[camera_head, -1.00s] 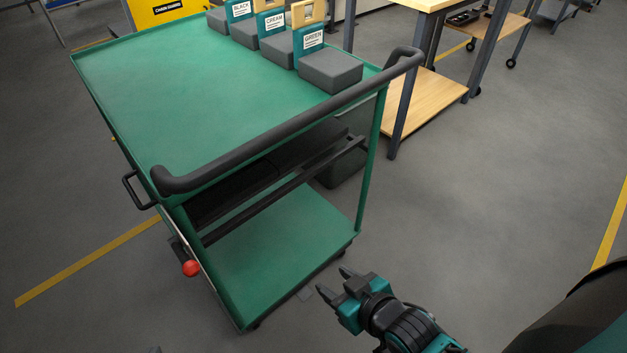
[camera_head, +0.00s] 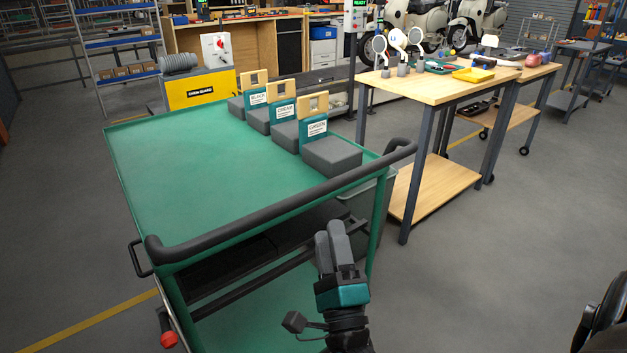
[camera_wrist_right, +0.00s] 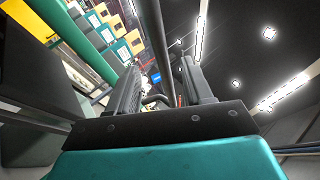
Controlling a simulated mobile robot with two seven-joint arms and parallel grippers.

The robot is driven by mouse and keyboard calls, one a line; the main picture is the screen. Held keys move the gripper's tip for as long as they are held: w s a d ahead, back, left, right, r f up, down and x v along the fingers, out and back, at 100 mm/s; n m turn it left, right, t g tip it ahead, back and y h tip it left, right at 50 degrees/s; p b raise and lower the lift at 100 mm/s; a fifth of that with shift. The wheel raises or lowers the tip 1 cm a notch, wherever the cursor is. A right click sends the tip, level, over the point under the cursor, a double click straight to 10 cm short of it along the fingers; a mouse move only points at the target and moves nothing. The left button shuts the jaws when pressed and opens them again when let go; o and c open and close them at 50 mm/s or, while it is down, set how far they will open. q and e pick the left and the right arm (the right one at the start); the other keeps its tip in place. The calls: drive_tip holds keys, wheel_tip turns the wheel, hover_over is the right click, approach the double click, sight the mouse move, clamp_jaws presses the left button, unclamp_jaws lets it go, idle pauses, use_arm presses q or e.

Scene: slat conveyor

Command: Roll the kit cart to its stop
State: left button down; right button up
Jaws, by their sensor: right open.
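The green kit cart (camera_head: 190,180) stands in front of me, with its black push handle (camera_head: 250,220) across the near side. My right gripper (camera_head: 331,238) is upright, just on the near side of and below the handle's right half. Its jaws are open with nothing held. In the right wrist view, the two dark fingers (camera_wrist_right: 160,85) point up, and the dark handle bar (camera_wrist_right: 155,40) runs lengthwise in line with the gap between them; I cannot tell whether it touches. A red knob (camera_head: 169,340) sits low at the cart's left. My left gripper is not in view, nor can I make out a stop.
Grey blocks with BLACK, CREAM and GREEN label cards (camera_head: 314,135) stand along the cart's right edge. A wooden workbench (camera_head: 440,88) stands close on the right. A yellow machine (camera_head: 200,90) is behind the cart.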

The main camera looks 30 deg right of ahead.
drive_tip(key=p+x, duration=0.1)
drive_tip(key=x, duration=0.9)
drive_tip(key=shift+w+d+r+p, duration=0.15)
drive_tip(key=shift+w+r+p, duration=0.15)
drive_tip(key=shift+p, duration=0.1)
drive_tip(key=shift+w+d+r, duration=0.1)
drive_tip(key=shift+w+d, duration=0.05)
drive_tip(key=shift+w, duration=0.2)
clamp_jaws()
